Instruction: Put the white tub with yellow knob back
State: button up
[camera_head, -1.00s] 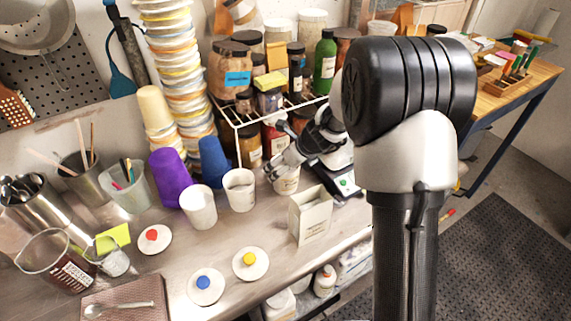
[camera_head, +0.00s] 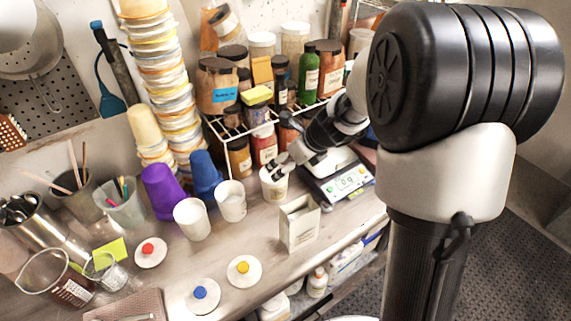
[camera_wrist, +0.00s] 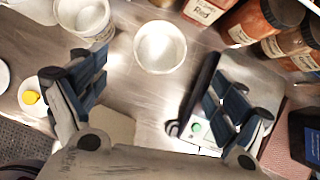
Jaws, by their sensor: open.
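The yellow knob (camera_head: 243,267) is on a white round lid lying flat on the bench, and it also shows at the left of the wrist view (camera_wrist: 31,97). In the wrist view this tub (camera_wrist: 160,47) stands beyond and between my fingers, which are spread and empty. Two more white open tubs (camera_head: 191,219) (camera_head: 231,202) stand to its left. No tub wears the yellow-knobbed lid.
A white carton (camera_head: 299,224) stands in front of the tub. The scale (camera_head: 345,183) is right of it, with a wire rack of jars (camera_head: 245,130) behind. Lids with red (camera_head: 148,248) and blue (camera_head: 200,292) knobs lie left. Purple (camera_head: 162,190) and blue (camera_head: 206,175) cups stand behind.

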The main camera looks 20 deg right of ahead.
jog(key=s+a+r+n, duration=0.3)
jog(key=s+r+n, duration=0.2)
jog(key=s+n, duration=0.2)
jog(key=s+a+r+n, duration=0.3)
jog(key=s+r+n, duration=0.3)
jog(key=n, duration=0.1)
jog(key=s+d+r+n+h, duration=0.1)
jog(key=s+n, duration=0.7)
jog(key=s, duration=0.1)
jog(key=s+d+n+g+h, duration=0.1)
jog(key=s+d+n+h, duration=0.1)
jog(key=s+n, duration=0.6)
jog(key=shift+s+r, duration=0.4)
